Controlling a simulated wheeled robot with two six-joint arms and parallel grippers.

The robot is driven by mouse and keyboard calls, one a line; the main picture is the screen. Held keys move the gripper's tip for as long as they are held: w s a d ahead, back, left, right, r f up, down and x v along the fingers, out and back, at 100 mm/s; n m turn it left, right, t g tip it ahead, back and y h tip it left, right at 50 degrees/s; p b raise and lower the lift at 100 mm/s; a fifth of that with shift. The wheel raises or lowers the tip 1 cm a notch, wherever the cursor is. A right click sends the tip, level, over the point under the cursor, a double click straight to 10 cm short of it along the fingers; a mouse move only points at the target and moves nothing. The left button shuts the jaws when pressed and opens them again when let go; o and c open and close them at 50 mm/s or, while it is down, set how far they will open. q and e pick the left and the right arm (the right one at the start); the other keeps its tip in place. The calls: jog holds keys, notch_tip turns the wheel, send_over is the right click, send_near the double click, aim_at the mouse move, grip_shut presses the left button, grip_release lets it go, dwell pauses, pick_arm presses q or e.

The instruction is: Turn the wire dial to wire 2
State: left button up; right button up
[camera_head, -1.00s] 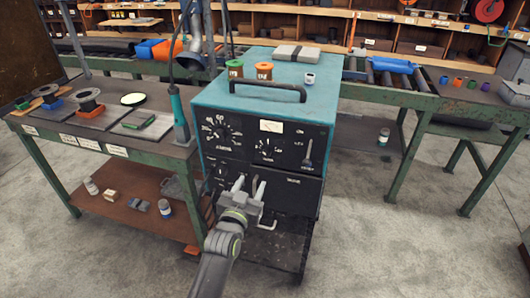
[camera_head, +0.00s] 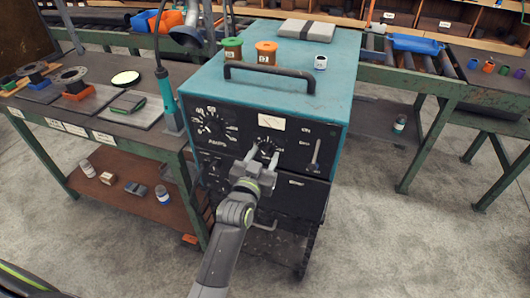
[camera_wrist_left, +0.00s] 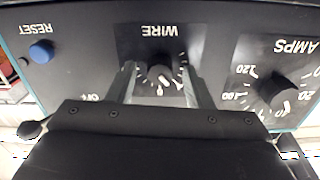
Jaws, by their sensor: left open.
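The wire dial (camera_wrist_left: 160,77) is a round black knob with a pale pointer mark, under the upside-down word WIRE in the left wrist view. In the head view the dial (camera_head: 266,148) sits on the black front panel of the teal welding machine (camera_head: 345,75). My left gripper (camera_head: 264,154) is open at the panel. In the wrist view its two fingers (camera_wrist_left: 161,72) stand one on each side of the dial, with gaps visible. I cannot clearly read which number the pointer marks. My right gripper is not in view.
The amps dial (camera_wrist_left: 287,92) is beside the wire dial, and a blue reset button (camera_wrist_left: 41,51) is on the other side. A slider (camera_head: 315,152) is right of the dial. A black handle (camera_head: 270,73) and two spools are on top. A workbench (camera_head: 110,125) stands left.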

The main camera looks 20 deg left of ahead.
pick_arm(q)
jog(key=shift+s, duration=0.1)
jog(key=shift+c, duration=0.7)
jog(key=c, duration=0.8)
jog(key=shift+c, duration=0.2)
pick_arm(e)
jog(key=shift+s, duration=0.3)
pick_arm(q)
jog(key=shift+r, duration=0.1)
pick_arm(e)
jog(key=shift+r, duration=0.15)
pick_arm(q)
jog(key=n+p, duration=0.2)
jog(key=shift+r+n, duration=0.1)
jog(key=shift+n, duration=0.3)
jog(key=n+p, duration=0.2)
jog(key=n, duration=0.1)
jog(key=shift+n+p, duration=0.65)
jog(key=shift+n, duration=0.35)
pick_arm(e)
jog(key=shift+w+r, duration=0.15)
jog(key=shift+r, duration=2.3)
